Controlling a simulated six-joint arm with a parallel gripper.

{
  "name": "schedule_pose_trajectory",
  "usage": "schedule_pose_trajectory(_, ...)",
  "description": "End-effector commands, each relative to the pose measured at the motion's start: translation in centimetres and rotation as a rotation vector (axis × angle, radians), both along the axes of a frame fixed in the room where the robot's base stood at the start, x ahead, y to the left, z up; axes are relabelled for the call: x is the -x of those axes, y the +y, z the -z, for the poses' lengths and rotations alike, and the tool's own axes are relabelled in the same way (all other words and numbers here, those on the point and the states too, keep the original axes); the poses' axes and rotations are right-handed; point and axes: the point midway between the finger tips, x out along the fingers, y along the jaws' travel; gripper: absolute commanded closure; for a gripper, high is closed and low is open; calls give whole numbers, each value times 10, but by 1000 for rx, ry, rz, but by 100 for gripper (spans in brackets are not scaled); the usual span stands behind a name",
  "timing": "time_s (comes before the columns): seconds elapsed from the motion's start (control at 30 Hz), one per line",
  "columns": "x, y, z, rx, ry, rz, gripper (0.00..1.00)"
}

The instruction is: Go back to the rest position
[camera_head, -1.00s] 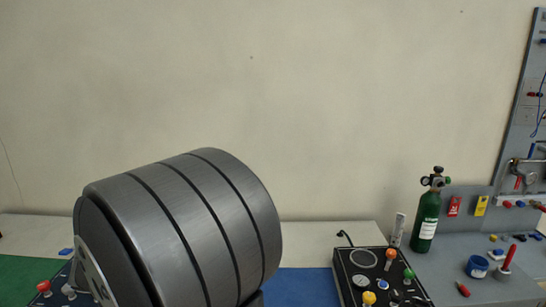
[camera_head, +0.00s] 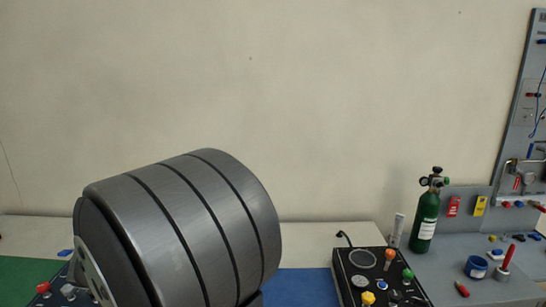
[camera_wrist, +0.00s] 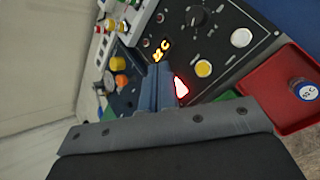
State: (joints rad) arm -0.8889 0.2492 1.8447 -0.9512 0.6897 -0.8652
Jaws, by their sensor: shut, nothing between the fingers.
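My gripper (camera_wrist: 153,88) shows in the wrist view as grey-blue fingers reaching up from a grey bracket, shut and empty. The fingertips are in front of a dark control panel (camera_wrist: 222,55) with glowing orange digits and a lit red button (camera_wrist: 181,88). I cannot tell how far they are from it. The gripper does not show in the head view, where a large grey ribbed part of my own arm (camera_head: 190,230) fills the lower left.
In the wrist view a red tray (camera_wrist: 272,98) holds a round labelled item (camera_wrist: 304,90). The head view shows a green gas cylinder (camera_head: 425,220), a black knobbed panel (camera_head: 348,280), a blue jar (camera_head: 477,267) and a grey upright board (camera_head: 520,120) at the right.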

Motion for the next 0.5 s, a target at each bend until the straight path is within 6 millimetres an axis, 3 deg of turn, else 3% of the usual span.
schedule_pose_trajectory(0.2,-16,-12,-8,-46,84,196,100)
schedule_pose_trajectory(0.5,-24,-20,-18,-110,231,425,100)
